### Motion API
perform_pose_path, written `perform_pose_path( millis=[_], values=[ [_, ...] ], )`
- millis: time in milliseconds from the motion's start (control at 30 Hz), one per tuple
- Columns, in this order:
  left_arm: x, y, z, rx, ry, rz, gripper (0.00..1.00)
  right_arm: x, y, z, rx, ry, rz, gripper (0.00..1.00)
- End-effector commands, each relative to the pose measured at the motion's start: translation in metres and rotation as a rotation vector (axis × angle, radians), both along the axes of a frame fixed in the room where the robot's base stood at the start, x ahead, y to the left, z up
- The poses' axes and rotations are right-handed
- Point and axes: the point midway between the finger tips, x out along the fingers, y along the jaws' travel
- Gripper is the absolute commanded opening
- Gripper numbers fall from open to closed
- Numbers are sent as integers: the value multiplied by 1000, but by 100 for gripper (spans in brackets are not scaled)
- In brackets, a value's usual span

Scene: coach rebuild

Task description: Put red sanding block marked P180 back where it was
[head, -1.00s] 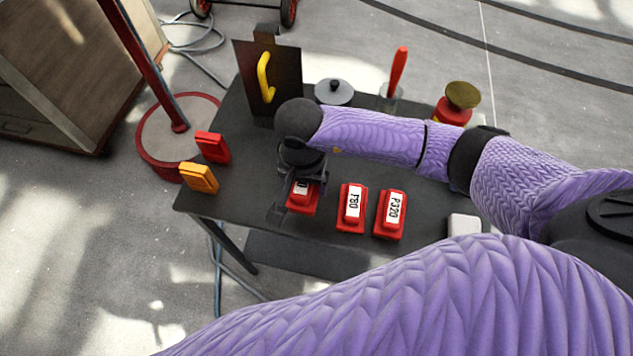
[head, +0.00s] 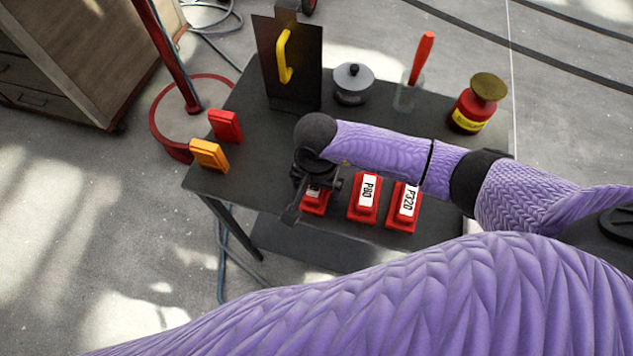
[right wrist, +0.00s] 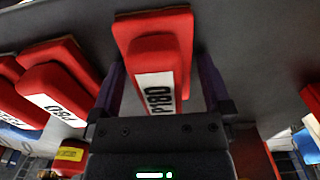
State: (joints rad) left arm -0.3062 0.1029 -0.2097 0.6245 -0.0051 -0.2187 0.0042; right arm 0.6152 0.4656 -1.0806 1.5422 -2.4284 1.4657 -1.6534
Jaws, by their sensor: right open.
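The red sanding block marked P180 (right wrist: 158,50) lies on the dark table (head: 240,185), label side up. In the head view this block (head: 316,204) is partly hidden by my right gripper (head: 304,194). In the right wrist view my right gripper (right wrist: 160,82) is open, with one finger on each side of the block's near end. I cannot tell whether either finger touches it. My left gripper is not in view.
Red blocks marked P80 (head: 364,198) and P320 (head: 404,207) lie to the right. A red piece (head: 225,125) and an orange piece (head: 209,154) are at the left edge. A yellow-handled dark panel (head: 300,85), grey pot (head: 353,84) and red jar (head: 474,108) stand behind.

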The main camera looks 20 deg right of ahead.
Motion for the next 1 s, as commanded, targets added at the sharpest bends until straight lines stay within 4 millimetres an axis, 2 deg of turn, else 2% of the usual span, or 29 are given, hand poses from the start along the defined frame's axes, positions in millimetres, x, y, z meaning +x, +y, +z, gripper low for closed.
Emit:
perform_pose_path(
  millis=[133, 300, 400, 500, 633, 1000],
  values=[
    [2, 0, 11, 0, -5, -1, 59, 1, 0, 25, 0, -5, 2, 100],
    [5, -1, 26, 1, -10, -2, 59, 1, 0, 76, 0, -7, 1, 100],
    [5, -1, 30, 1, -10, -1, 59, 1, 0, 99, 1, -6, 1, 100],
    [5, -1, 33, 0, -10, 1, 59, 1, 0, 115, 1, -3, 0, 100],
    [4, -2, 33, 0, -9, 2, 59, 0, 0, 122, 0, 0, 1, 100],
    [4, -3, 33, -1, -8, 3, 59, 0, 0, 122, 1, 1, 0, 100]
  ],
)
